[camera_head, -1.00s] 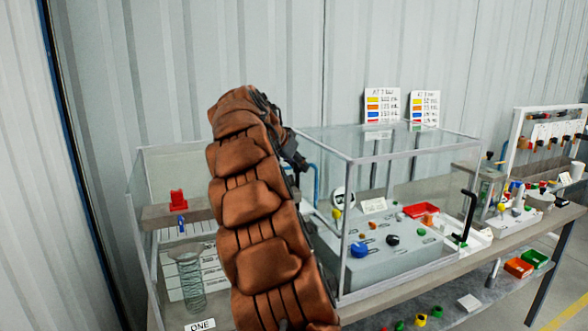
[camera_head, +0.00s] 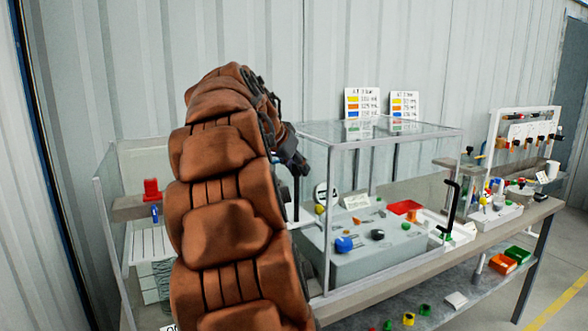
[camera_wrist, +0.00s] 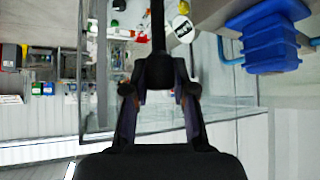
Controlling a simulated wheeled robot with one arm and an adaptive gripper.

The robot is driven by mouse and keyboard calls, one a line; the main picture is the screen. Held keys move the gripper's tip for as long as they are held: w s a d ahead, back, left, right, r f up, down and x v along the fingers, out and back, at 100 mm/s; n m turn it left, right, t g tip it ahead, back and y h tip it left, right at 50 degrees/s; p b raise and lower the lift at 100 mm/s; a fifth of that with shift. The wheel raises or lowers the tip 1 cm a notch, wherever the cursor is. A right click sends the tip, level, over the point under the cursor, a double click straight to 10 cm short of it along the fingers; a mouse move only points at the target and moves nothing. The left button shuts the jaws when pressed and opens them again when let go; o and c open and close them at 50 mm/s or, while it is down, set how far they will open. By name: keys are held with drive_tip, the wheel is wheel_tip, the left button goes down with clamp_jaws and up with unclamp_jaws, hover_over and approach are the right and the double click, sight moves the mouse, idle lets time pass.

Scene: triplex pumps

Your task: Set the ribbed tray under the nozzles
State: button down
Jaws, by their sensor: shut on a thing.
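My gripper (camera_wrist: 158,88) is shut on a thin dark piece (camera_wrist: 158,28) that points away from the wrist. It is seen edge-on, so I cannot tell if it is the ribbed tray. In the head view, my gripper (camera_head: 292,160) is beside the glass case, mostly behind my brown-sleeved arm; a dark piece hangs below it. Small orange and black nozzle-like parts (camera_head: 522,143) sit in a row on a white frame at the right. No ribbed tray can be made out clearly elsewhere.
The glass case (camera_head: 395,137) covers a grey box (camera_head: 370,250) with knobs. A black crank (camera_head: 449,208) rises beside it. A blue fitting with pipes (camera_wrist: 268,38) shows in the wrist view. Red and green bins (camera_head: 503,263) stand on the lower shelf. Floor at the right is open.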

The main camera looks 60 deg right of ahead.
drive_tip(key=shift+s, duration=0.15)
drive_tip(key=c, duration=0.9)
unclamp_jaws()
drive_tip(key=shift+s+a, duration=0.1)
drive_tip(key=v, duration=1.2)
